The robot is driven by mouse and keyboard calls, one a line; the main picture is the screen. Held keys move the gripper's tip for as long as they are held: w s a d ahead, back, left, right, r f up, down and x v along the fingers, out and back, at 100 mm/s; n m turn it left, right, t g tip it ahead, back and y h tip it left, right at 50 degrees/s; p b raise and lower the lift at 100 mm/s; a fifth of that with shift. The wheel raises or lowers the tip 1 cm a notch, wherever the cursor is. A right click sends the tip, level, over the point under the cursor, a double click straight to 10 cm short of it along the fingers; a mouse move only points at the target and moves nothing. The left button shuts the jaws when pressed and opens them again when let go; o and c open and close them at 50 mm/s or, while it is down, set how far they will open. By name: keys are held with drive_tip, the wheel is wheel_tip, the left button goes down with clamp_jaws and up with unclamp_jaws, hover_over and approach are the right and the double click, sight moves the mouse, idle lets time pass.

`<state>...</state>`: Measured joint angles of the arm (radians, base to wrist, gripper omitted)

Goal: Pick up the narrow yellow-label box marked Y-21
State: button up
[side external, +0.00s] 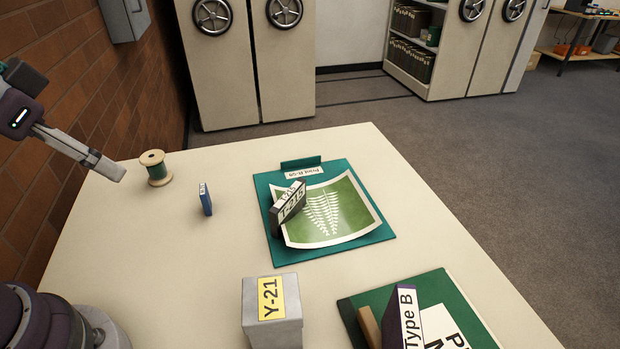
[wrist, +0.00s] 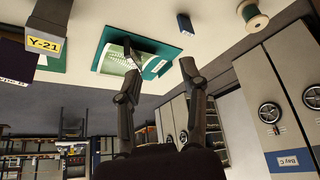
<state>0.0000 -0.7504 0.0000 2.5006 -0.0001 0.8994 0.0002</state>
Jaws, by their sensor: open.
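The Y-21 box (side external: 256,318) is a narrow grey box with a yellow label on one face. It stands on the table at the near middle in the side view. In the wrist view the box (wrist: 52,14) is at the upper left, seen with the scene turned over. My gripper (side external: 110,168) is at the left in the side view, above the table's left edge and well apart from the box. In the wrist view my gripper (wrist: 160,71) has its two fingers spread, with nothing held between them.
A teal board (side external: 274,254) with a curved green fern print and a box marked Y-215 (side external: 275,221) lies beyond the Y-21 box. A green tray (side external: 352,316) with a Type B box (side external: 393,316) is to its right. A small blue box (side external: 206,200) and thread spool (side external: 156,168) stand at left.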

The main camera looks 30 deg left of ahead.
idle(0.4)
drive_tip(key=o, duration=0.9)
drive_tip(key=m+g+h, duration=0.3)
drive_tip(key=m, duration=0.7)
approach(270, 297)
drive_tip(key=shift+m+h, duration=0.3)
drive_tip(key=x, duration=0.4)
drive_tip(key=shift+s+a+f, duration=0.1)
drive_tip(key=shift+s+f, duration=0.1)
drive_tip(key=shift+f, duration=0.05)
drive_tip(key=shift+w+x, duration=0.15)
drive_tip(key=shift+x, duration=1.35)
drive_tip(key=shift+w+x, duration=0.1)
drive_tip(key=shift+x, duration=1.4)
